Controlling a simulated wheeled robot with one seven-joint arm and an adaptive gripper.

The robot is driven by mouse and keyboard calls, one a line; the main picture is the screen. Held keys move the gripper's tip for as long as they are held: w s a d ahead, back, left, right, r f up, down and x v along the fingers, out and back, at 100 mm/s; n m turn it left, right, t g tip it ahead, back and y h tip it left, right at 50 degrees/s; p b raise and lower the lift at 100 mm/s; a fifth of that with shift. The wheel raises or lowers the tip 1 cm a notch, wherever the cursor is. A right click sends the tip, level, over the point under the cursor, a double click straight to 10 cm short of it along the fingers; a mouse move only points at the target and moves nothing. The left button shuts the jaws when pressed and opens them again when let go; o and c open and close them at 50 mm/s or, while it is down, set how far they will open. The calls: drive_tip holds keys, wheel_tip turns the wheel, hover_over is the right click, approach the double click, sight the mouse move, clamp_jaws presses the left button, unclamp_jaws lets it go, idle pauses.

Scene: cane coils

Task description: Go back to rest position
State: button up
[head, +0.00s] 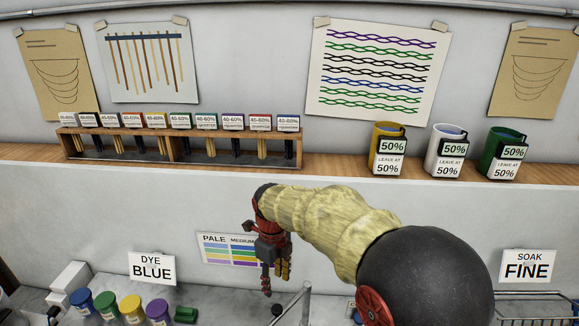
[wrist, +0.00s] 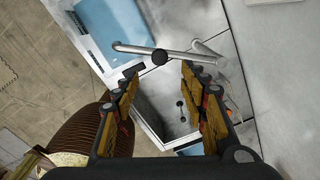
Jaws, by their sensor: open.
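My gripper (head: 267,270) hangs fingers down at the end of my arm in the head view, in front of the pale wall below the shelf. In the wrist view my gripper (wrist: 160,100) has its two yellow-padded fingers spread apart with nothing between them. Below and beyond the fingers are a grey sink basin (wrist: 158,112) and a metal tap (wrist: 160,54). The tap pipe (head: 306,300) also shows in the head view, just right of the fingers.
A wooden shelf (head: 330,173) carries a labelled rack (head: 170,148) and yellow, white and green cups (head: 505,150). Coloured jars (head: 105,305) stand lower left by a DYE BLUE sign (head: 152,268). A SOAK FINE sign (head: 527,267) is at right. A brown ribbed round object (wrist: 85,135) lies lower left.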

drive_tip(key=s+d+f+n+t+b, duration=0.2)
drive_tip(key=s+d+f+n+b, duration=0.2)
drive_tip(key=s+d+n+b, duration=0.6)
drive_tip(key=s+d+f+n+t+b, duration=0.3)
drive_tip(key=s+d+f+n+b, duration=0.1)
drive_tip(key=s+d+n+b, duration=0.7)
drive_tip(key=s+d+n, duration=0.3)
drive_tip(key=s, duration=0.1)
drive_tip(key=shift+s+d+t+b, duration=0.25)
drive_tip(key=shift+d+t+b, duration=0.05)
drive_tip(key=shift+d, duration=0.05)
